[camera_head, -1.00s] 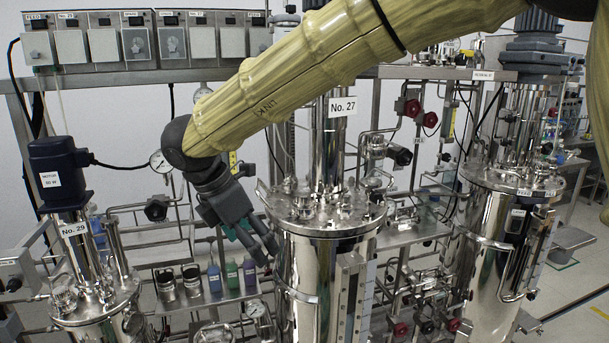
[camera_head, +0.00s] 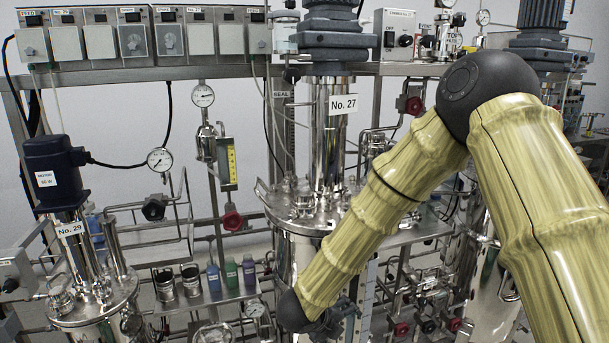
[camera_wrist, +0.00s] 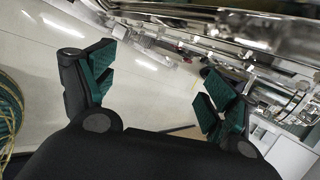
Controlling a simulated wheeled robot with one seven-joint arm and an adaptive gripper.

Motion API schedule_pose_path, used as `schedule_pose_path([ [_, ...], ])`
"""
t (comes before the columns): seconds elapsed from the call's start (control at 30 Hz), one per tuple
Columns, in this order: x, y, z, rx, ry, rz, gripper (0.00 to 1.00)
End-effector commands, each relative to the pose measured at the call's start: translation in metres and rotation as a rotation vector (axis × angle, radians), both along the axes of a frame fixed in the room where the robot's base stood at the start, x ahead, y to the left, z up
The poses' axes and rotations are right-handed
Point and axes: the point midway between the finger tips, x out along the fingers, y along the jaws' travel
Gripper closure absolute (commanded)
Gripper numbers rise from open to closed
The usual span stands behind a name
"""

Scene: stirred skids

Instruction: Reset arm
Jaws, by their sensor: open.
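My arm shows in the head view in front of the steel vessel labelled No. 27 (camera_head: 283,257), bent at a dark elbow joint, its forearm running down and left to a dark wrist joint. In the wrist view, my gripper (camera_wrist: 157,92) is open and empty. Its two dark fingers with green pads stand wide apart, with pale floor showing between them.
A steel vessel labelled No. 29 (camera_head: 98,308) stands at the left. A shelf (camera_head: 207,301) with several small bottles and cups is between the vessels. Gauges, pipes and red valves (camera_head: 233,221) crowd the rack. Open floor (camera_wrist: 130,75) shows in the wrist view.

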Motion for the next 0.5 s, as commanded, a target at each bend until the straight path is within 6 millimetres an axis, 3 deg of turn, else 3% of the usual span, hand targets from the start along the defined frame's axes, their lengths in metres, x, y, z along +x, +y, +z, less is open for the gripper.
schedule_pose_path([
  [0.03,-0.010,-0.013,-0.027,-0.055,0.057,0.102,0.14],
  [0.27,-0.063,-0.055,-0.126,-0.274,0.311,0.628,0.14],
  [0.5,-0.159,-0.090,-0.213,-0.431,0.573,1.213,0.14],
])
